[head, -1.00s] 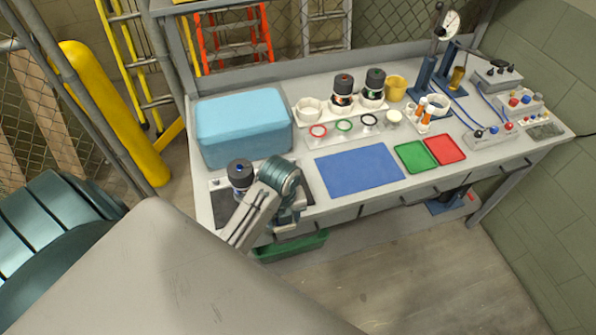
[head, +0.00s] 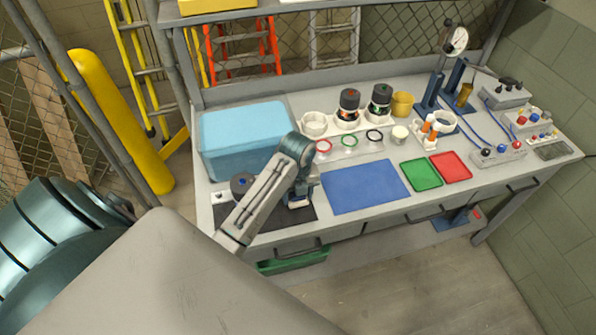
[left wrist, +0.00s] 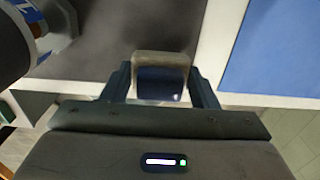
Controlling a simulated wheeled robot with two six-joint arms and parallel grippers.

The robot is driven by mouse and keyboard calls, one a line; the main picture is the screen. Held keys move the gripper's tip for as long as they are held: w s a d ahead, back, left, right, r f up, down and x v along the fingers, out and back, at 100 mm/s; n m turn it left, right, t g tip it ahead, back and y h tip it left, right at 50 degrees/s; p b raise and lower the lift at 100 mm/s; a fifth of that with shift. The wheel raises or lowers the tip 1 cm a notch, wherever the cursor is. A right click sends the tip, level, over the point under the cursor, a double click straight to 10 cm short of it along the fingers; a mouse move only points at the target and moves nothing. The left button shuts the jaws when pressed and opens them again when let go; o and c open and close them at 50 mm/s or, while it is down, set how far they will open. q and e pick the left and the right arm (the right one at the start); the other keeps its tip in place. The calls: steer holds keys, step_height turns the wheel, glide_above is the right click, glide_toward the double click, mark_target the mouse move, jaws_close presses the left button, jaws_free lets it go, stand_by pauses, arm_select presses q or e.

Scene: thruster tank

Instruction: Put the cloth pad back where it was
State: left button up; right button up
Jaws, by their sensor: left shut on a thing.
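The cloth pad (left wrist: 160,75) looks like a small block with a beige edge and a dark blue face. It sits between the two fingers of my left gripper (left wrist: 160,88), which is shut on it. In the head view my left gripper (head: 301,192) is over the right part of a dark mat (head: 262,222), near the bench's front edge. The pad is mostly hidden there by the gripper. I cannot tell whether the pad touches the mat. My right gripper is not in view.
A dark jar (head: 241,184) stands on the mat behind my left forearm. A light-blue box (head: 240,132) is behind it. A blue mat (head: 365,187) lies just right of the gripper, bare. Green (head: 421,174) and red (head: 451,166) trays lie farther right.

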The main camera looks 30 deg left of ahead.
mark_target(298, 199)
arm_select(q)
steer(key=shift+w+a+p, duration=0.35)
steer(key=shift+w, duration=0.25)
step_height(298, 199, down, 3)
steer(key=shift+d+r+p, duration=0.1)
steer(key=shift+r+p, duration=0.05)
steer(key=shift+p, duration=0.6)
steer(key=shift+s+f, duration=0.1)
steer(key=shift+f, duration=0.4)
steer(key=shift+f, duration=0.1)
steer(key=o, duration=0.9)
steer(key=shift+c, duration=0.2)
